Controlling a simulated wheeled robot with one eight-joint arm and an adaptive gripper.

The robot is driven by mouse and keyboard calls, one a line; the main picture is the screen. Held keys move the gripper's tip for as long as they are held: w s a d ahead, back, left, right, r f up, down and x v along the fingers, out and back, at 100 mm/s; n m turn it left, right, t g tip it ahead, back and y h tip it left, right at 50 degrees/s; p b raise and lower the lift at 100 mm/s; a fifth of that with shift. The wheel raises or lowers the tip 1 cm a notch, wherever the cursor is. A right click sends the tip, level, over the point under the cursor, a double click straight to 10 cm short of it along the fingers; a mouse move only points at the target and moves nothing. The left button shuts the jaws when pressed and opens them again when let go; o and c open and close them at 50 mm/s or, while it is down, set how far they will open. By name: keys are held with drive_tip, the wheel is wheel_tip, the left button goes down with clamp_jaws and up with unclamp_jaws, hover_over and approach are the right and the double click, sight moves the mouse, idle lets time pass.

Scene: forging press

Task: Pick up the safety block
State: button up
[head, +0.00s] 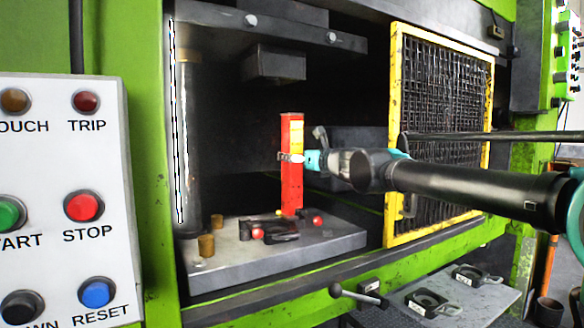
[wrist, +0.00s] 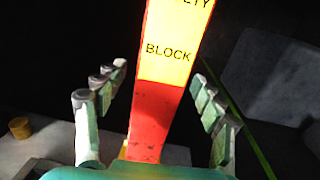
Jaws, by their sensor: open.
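The safety block (head: 292,185) is a tall red post with a yellow label, standing upright on the grey lower plate inside the press. My gripper (head: 290,157) is at its upper half in the head view. In the wrist view, the safety block (wrist: 165,80) rises between my gripper's two fingers (wrist: 160,100), its yellow label reading "BLOCK". The fingers are spread, with a dark gap visible on each side of the block. The block's top lies outside the wrist view.
The lower plate (head: 345,240) also carries a dark fixture (head: 270,230) with red knobs. A yellow-framed mesh guard (head: 440,130) stands right of the opening, close to my arm. An upper ram (head: 275,63) hangs above. A button panel (head: 65,200) is at left.

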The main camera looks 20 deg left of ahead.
drive_tip(key=shift+x, duration=0.95)
clamp_jaws()
